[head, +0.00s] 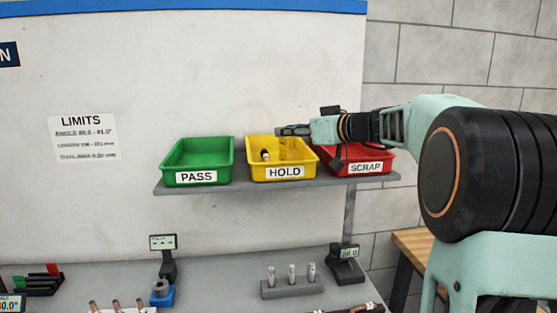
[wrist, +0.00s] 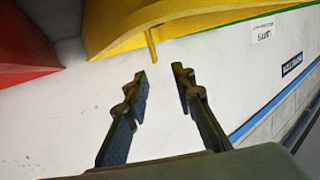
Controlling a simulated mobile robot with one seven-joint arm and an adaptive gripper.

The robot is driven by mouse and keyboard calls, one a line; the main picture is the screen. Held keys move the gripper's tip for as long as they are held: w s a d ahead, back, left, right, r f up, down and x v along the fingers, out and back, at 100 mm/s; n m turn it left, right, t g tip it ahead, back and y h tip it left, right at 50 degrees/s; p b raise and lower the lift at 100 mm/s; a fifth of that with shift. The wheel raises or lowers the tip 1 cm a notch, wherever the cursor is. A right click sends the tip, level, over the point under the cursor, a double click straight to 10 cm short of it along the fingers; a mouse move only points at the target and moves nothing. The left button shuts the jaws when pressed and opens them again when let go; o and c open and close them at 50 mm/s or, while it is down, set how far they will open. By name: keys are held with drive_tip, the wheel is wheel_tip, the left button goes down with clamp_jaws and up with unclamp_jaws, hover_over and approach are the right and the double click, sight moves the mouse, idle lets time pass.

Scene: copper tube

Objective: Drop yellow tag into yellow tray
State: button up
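The yellow tray (head: 258,163), marked HOLD, stands on the shelf between the green and red trays. My gripper (head: 280,131) is above its back part. In the wrist view, which is upside down, the two fingers (wrist: 163,74) are apart with nothing between them. A thin yellow strip (wrist: 152,45), likely the yellow tag, shows just beyond the fingertips against the yellow tray (wrist: 190,20). I cannot tell whether it touches the tray. I cannot make out the tag in the head view.
A small dark and pale piece (head: 266,155) is in the yellow tray. The green tray (head: 197,178) is left and the red tray (head: 366,172) right, partly behind my arm. Below the shelf (head: 240,187), the bench holds a tag rack (head: 38,285), gauges and a tube stand (head: 291,289).

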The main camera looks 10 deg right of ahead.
drive_tip(key=v, duration=1.2)
